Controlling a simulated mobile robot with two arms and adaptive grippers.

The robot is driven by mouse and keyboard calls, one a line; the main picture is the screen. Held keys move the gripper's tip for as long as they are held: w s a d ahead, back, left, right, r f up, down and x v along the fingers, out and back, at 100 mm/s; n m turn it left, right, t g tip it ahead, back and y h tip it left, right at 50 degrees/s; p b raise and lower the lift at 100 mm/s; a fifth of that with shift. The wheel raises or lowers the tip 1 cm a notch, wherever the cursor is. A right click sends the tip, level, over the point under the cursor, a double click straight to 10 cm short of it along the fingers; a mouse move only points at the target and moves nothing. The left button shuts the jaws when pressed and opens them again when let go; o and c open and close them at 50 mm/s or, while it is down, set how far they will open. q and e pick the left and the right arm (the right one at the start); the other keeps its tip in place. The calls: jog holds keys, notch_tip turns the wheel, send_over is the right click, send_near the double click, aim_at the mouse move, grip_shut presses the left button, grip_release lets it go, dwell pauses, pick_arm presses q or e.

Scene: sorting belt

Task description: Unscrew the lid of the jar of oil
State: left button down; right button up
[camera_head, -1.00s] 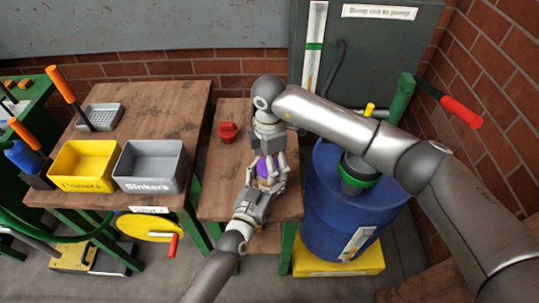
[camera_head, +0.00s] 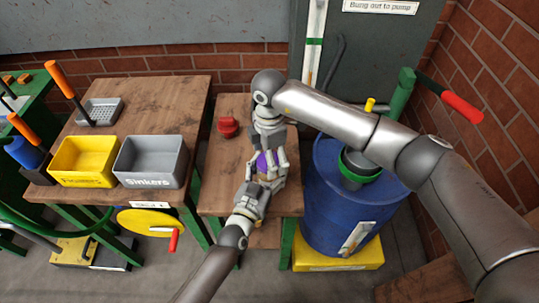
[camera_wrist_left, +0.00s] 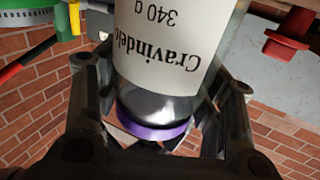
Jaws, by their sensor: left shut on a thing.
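The jar of oil stands between my two grippers on the wooden bench; in the head view only its purple lid (camera_head: 262,162) shows clearly. In the left wrist view the jar (camera_wrist_left: 170,55) appears upside down, with a white label reading "Cravindel" and "340 g". Its purple rim (camera_wrist_left: 150,135) lies towards the bottom of that picture. My left gripper (camera_head: 262,184) is shut on the jar, a finger on either side. My right gripper (camera_head: 272,152) comes down from above, its fingers close around the lid area. Whether they touch the lid is hidden.
A red object (camera_head: 228,127) sits on the bench (camera_head: 222,185) left of the grippers. A blue drum (camera_head: 330,215) with a green funnel (camera_head: 357,165) stands right. Yellow (camera_head: 83,181) and grey "Sinkers" (camera_head: 150,181) bins stand on the left table.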

jog(key=shift+r, duration=0.1)
jog(key=shift+r, duration=2.2)
pick_arm(q)
jog(key=shift+c, duration=1.5)
grip_release()
